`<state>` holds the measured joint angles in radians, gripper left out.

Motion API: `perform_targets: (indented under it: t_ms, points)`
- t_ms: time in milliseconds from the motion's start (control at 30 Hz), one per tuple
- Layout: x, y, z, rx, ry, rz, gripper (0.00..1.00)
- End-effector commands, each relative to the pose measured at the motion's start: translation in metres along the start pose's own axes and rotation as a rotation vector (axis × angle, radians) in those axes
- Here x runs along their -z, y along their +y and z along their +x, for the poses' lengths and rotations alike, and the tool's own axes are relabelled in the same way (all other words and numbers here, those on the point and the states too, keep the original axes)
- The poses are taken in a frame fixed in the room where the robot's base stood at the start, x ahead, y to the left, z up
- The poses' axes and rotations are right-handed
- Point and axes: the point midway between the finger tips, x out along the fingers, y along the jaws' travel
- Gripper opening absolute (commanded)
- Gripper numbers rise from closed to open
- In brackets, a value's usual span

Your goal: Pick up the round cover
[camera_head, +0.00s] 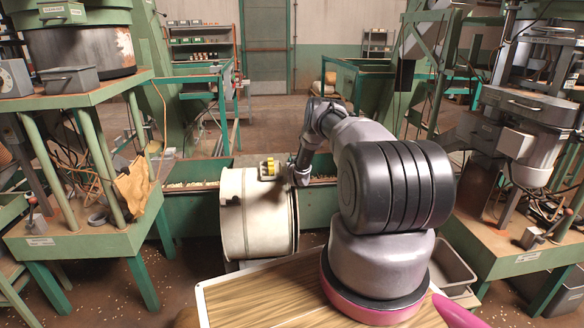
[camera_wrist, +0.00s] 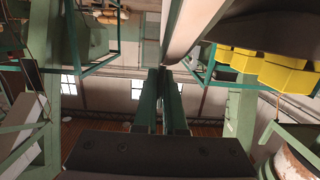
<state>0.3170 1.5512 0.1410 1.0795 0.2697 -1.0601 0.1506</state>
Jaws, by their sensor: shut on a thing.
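A large cream, round drum-like piece (camera_head: 246,222), which looks like the round cover, stands left of my arm in the head view. My gripper (camera_head: 297,180) is at its upper right edge, partly hidden by my wrist. In the wrist view the two fingers of my gripper (camera_wrist: 163,74) are close together at the end of a pale edge (camera_wrist: 196,28), which looks like the cover's rim. They appear shut on it. The exact contact is hard to see.
A green trough (camera_head: 190,205) with pale nuts runs behind the cover. A green machine stand (camera_head: 70,230) is at the left, and another machine (camera_head: 525,160) at the right. A wooden-topped surface (camera_head: 265,300) lies in front. Open floor shows at the lower left.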

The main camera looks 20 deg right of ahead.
Motion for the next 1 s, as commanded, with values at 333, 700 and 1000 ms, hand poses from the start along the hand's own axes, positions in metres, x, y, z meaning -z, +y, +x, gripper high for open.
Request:
perform_targets:
  t_ms: [333,700,1000]
  points:
    - [0.033,0.000,-0.004,0.001,0.004,-0.002,0.00]
    - [0.037,0.026,-0.005,-0.002,0.004,-0.002,0.00]
    - [0.037,0.080,-0.005,-0.004,0.004,-0.003,0.00]
